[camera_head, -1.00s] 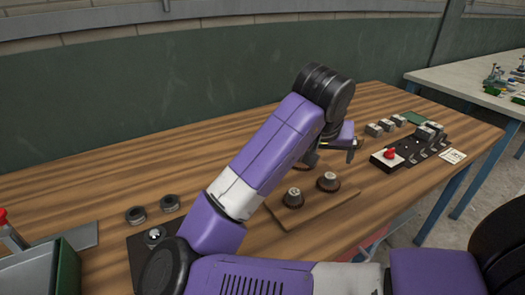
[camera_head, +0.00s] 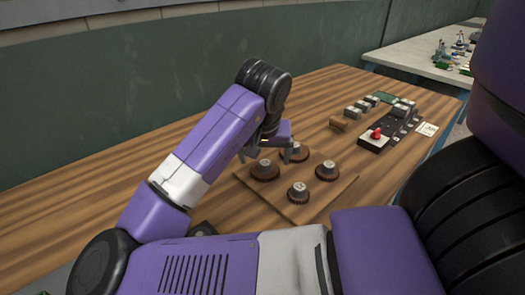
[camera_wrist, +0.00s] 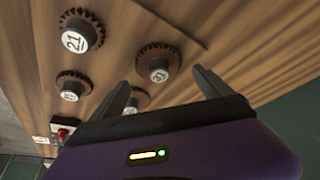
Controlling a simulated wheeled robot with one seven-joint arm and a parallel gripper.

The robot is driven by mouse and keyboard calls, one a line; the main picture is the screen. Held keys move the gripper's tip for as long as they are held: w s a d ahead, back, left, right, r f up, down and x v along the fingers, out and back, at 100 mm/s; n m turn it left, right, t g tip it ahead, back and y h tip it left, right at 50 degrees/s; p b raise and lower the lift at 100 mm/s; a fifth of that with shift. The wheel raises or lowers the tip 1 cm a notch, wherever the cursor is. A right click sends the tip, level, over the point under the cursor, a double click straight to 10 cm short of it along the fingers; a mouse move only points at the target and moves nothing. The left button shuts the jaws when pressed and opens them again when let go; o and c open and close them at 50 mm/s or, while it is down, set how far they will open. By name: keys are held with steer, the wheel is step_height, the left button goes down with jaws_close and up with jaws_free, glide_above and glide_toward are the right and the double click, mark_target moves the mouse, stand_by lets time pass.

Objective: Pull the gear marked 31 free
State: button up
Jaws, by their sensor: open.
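Several round brown toothed gears with pale numbered hubs stand on a wooden board (camera_head: 300,212). In the wrist view, the gear whose hub seems to read 31 (camera_wrist: 158,75) lies between the fingertips, beyond them. It appears to be the leftmost gear in the head view (camera_head: 265,168). A gear marked 21 (camera_wrist: 75,40) is at upper left. Another gear (camera_wrist: 70,95) sits below it, its number unclear. One more gear (camera_wrist: 138,98) is partly hidden behind the left finger.
A box with a red button (camera_head: 376,135), small grey blocks (camera_head: 362,105) and a black rack (camera_head: 400,128) stand on the right of the wooden table (camera_head: 120,165). The table's back left is clear. A green wall (camera_head: 100,110) runs behind.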

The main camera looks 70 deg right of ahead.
mark_target(265, 162)
steer(key=shift+x, duration=1.9)
steer(key=shift+c, duration=0.4)
steer(key=c, duration=1.5)
steer(key=o, duration=0.7)
steer(key=shift+r, duration=0.15)
steer(key=c, duration=0.6)
